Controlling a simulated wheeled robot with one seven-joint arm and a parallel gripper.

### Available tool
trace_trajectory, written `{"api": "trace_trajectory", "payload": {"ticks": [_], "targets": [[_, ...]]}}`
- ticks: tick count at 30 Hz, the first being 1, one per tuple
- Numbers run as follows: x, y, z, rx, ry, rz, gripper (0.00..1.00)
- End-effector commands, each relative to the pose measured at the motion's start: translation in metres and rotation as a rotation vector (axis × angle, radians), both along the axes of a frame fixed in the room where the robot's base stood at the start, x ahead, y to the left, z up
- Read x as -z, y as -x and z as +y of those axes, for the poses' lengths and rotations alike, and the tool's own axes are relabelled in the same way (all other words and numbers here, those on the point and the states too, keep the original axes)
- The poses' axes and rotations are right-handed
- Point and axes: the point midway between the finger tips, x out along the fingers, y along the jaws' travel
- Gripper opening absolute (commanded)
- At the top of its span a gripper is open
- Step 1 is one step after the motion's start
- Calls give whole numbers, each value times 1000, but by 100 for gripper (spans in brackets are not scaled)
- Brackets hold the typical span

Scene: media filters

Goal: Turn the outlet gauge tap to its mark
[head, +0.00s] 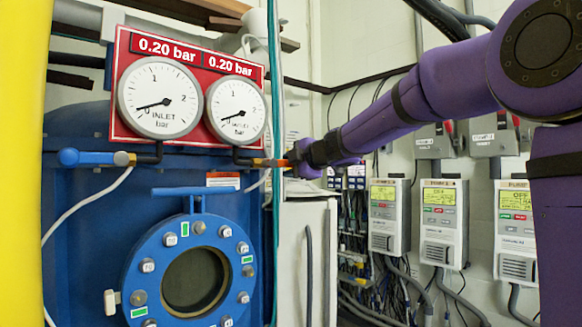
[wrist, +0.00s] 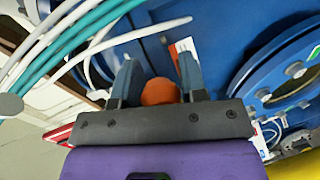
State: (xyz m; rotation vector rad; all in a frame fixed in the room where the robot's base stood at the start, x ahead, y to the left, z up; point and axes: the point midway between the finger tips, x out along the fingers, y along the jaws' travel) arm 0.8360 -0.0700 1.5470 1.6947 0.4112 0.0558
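The outlet gauge tap (head: 264,162) has an orange lever below the right dial, pointing right toward my gripper (head: 292,161). The finger contact is partly hidden in the head view. The outlet gauge (head: 236,109) is the smaller-looking dial, with its needle near the low end and a 0.20 bar sign above. I cannot make out a mark for the tap.
The inlet gauge (head: 159,96) and its blue tap lever (head: 85,158) are at left. A teal hose (head: 274,60) hangs close to my gripper. A blue round hatch (head: 140,262) lies below. Grey control boxes (head: 440,222) line the right wall. A yellow surface (head: 20,160) edges the left.

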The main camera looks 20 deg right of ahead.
Motion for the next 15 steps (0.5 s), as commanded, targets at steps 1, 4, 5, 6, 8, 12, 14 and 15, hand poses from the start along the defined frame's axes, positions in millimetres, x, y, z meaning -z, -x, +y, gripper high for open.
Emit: {"api": "trace_trajectory", "payload": {"ticks": [1, 4, 5, 6, 8, 12, 14, 15], "targets": [[-1, 0, 0, 0, 0, -1, 51], [0, 0, 0, 0, 0, -1, 60], [0, 0, 0, 0, 0, -1, 60], [0, 0, 0, 0, -1, -1, 60], [0, 0, 0, 0, -1, 0, 60], [-1, 2, -1, 0, -1, -1, 60], [-2, 6, -2, 1, -1, -2, 60], [-3, 10, -3, 1, -1, -3, 60]]}}
